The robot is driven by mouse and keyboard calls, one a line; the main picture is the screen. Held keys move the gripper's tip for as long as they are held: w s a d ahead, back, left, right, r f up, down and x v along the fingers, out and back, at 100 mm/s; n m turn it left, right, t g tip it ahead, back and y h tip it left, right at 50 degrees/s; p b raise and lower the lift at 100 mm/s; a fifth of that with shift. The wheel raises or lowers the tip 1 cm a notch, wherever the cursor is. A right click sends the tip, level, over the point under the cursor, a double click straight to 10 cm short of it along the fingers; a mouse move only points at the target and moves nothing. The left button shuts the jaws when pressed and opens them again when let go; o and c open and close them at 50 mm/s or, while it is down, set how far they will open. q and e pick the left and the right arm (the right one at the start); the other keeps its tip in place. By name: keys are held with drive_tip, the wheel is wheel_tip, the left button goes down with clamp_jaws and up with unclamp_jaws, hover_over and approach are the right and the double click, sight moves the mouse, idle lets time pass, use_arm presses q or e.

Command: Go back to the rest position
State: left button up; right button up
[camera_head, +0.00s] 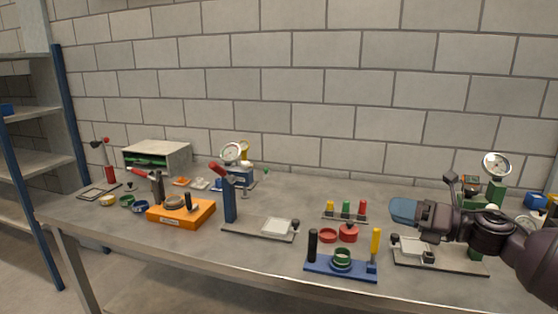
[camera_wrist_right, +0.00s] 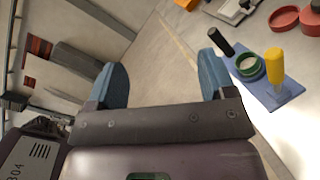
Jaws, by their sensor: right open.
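My right gripper (camera_head: 402,210) reaches in from the right of the head view, above the right part of the workbench (camera_head: 180,238). In the right wrist view its two blue fingers (camera_wrist_right: 160,82) stand wide apart with nothing between them. The gripper is near a grey base plate (camera_head: 440,258) with a light pad, and partly covers what stands behind it. My left gripper is not in the head view.
A blue fixture (camera_head: 342,268) with black and yellow posts stands at the front edge; it also shows in the right wrist view (camera_wrist_right: 262,90). An orange block (camera_head: 182,214), a blue upright post (camera_head: 229,205) and gauges stand farther left. A block wall closes the back.

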drive_tip(key=s+f+m+t+h, duration=0.3)
drive_tip(key=f+m+t+h, duration=0.15)
drive_tip(key=f+m, duration=0.75)
drive_tip(key=s+f+m+t+h, duration=0.3)
drive_tip(key=f+m+h, duration=0.35)
drive_tip(key=m, duration=0.95)
drive_tip(key=s+d+f+m+g+h, duration=0.1)
drive_tip(key=s+f+m, duration=0.4)
drive_tip(key=s+f, duration=0.5)
drive_tip(key=s+d+f+m+g+h, duration=0.1)
drive_tip(key=s+f+m+g+h, duration=0.2)
drive_tip(key=s+f+m, duration=0.3)
drive_tip(key=s+f+g, duration=0.1)
drive_tip(key=s+f, duration=0.3)
drive_tip(key=s, duration=0.5)
drive_tip(key=shift+s+f+g, duration=0.2)
drive_tip(key=shift+f+g, duration=0.05)
drive_tip(key=shift+g, duration=0.1)
